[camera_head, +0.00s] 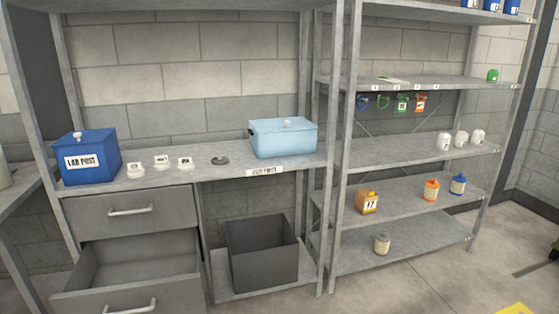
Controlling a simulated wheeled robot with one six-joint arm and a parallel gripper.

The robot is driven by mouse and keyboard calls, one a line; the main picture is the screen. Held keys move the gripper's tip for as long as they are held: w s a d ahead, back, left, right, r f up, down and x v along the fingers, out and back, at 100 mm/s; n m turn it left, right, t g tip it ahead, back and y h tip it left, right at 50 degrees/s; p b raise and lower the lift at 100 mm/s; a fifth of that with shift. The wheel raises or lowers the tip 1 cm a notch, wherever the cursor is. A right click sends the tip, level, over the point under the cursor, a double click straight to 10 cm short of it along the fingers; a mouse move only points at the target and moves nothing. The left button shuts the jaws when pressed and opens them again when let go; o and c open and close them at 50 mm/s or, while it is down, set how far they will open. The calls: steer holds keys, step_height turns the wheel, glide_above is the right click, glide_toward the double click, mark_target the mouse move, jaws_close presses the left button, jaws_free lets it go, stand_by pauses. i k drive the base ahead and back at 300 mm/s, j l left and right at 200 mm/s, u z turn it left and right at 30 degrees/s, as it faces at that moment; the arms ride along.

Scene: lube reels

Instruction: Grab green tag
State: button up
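A green tag (402,104) with a white label hangs below the front edge of the right rack's upper shelf (440,80). To its right hangs an orange tag (420,103). To its left hang a green ring-shaped piece (383,102) and a blue ring-shaped piece (363,102). All are small in the picture, and their labels are too small to read. My gripper is not in view.
A bench holds a blue box (90,160), small white pieces and a light blue box (284,139). An open drawer (135,270) juts out at lower left. Below the tags, rack shelves hold several bottles. Floor in front of the rack (400,290) is clear.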

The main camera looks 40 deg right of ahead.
mark_target(402, 106)
steer(key=z, duration=1.9)
